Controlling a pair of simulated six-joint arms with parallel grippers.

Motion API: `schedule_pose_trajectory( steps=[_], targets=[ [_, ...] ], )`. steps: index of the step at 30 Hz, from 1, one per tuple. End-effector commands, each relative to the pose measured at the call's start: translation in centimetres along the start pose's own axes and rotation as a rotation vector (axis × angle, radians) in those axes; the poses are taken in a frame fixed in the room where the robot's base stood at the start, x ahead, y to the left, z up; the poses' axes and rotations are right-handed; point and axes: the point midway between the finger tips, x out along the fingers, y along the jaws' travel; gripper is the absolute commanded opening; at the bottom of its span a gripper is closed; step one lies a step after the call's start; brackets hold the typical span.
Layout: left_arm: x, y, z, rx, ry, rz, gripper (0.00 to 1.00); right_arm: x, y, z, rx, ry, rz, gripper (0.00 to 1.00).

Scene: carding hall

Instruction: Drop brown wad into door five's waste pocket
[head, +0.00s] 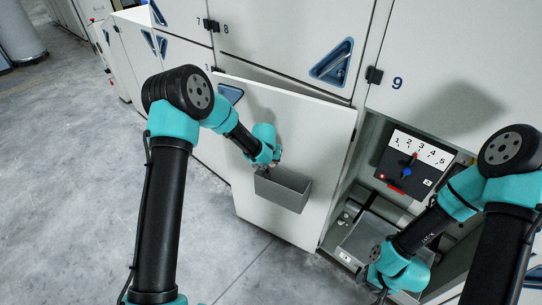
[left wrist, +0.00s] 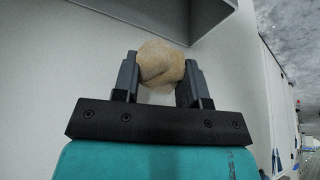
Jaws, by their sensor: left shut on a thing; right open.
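The brown wad (left wrist: 160,62) is a tan, rounded lump between the two fingers of my left gripper (left wrist: 160,80), which is shut on it. In the head view my left gripper (head: 270,164) is at the upper left rim of the grey waste pocket (head: 283,190), fixed to an open white door (head: 290,120). The wad is not discernible there. The left wrist view shows a grey box wall (left wrist: 180,15) just beyond the wad. I cannot read a five on this door. My right gripper (head: 383,290) is open, low at the right, partly hidden by its arm.
The open cabinet has a dial panel (head: 412,165) marked 1 to 5 with a red pointer, and a grey metal tray (head: 370,238) below. Closed doors, including door 9 (head: 440,60), stand above. Grey floor (head: 80,180) is clear at the left.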

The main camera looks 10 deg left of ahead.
Motion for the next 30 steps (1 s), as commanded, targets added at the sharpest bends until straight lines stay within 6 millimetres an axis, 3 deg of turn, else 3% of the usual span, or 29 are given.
schedule_pose_trajectory(
  steps=[10, 23, 24, 30],
  targets=[
    [2.6, -0.2, 1.0, 0.0, 0.0, 0.001, 0.18, 0.0, 0.0, 0.0, 0.0, 0.0, 0.0, 0.43],
    [3.1, -0.2, 1.2, 0.0, 0.001, 0.001, 0.18, 0.0, 0.0, 0.0, 0.0, 0.0, 0.0, 0.43],
    [3.1, -0.2, 1.2, 0.0, 0.001, 0.001, 0.43, 0.0, 0.0, 0.0, 0.0, 0.0, 0.0, 0.43],
    [3.1, -0.2, 1.2, 0.0, 0.001, 0.001, 0.62, 0.0, 0.0, 0.0, 0.0, 0.0, 0.0, 0.43]
  ],
)
